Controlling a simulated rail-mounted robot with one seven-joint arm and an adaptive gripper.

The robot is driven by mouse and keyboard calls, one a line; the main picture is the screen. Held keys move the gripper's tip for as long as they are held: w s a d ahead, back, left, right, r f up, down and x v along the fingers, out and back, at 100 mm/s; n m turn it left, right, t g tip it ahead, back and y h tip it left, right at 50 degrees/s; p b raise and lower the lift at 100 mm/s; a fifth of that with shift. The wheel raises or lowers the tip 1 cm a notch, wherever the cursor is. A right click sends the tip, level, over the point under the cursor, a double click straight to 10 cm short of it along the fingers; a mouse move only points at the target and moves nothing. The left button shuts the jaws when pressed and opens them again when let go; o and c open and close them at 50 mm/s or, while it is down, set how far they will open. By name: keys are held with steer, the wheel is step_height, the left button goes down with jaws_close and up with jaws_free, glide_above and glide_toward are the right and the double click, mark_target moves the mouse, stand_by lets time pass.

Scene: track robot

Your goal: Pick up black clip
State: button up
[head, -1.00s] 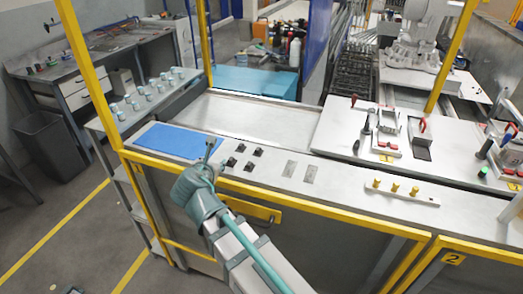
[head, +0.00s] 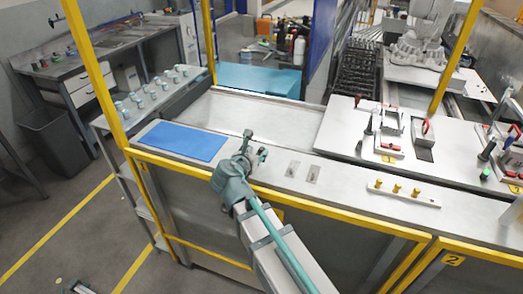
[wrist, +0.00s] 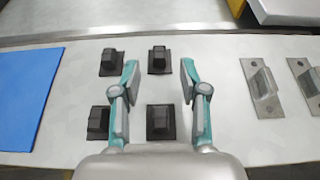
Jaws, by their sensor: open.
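Several black clips stand in two rows on the grey worktop. In the wrist view, the far row has a left clip (wrist: 112,62) and a right clip (wrist: 158,60). The near row has a left clip (wrist: 98,121) and a right clip (wrist: 160,122). My gripper (wrist: 158,68) is open and empty above them. Its two teal fingers stand on either side of the right-hand column, and the left finger partly overlaps the near left clip. In the head view my gripper (head: 255,147) hides the clips.
A blue mat (head: 185,141) lies left of the clips. Two grey metal brackets (wrist: 262,86) stand to their right. Further right is a white block with yellow pegs (head: 405,193). A yellow frame post (head: 92,70) rises at the left corner of the worktop.

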mark_target(261, 148)
steer(key=x, duration=0.2)
steer(key=p+x, duration=0.1)
steer(key=shift+w+r, duration=0.1)
steer(key=shift+w, duration=0.35)
steer(key=shift+w+d+f, duration=0.15)
steer(key=shift+w+f, duration=0.1)
steer(key=shift+w, duration=0.05)
steer(key=shift+c, duration=0.2)
steer(key=c, duration=0.4)
steer(key=shift+r, duration=0.1)
steer(key=shift+c, duration=0.3)
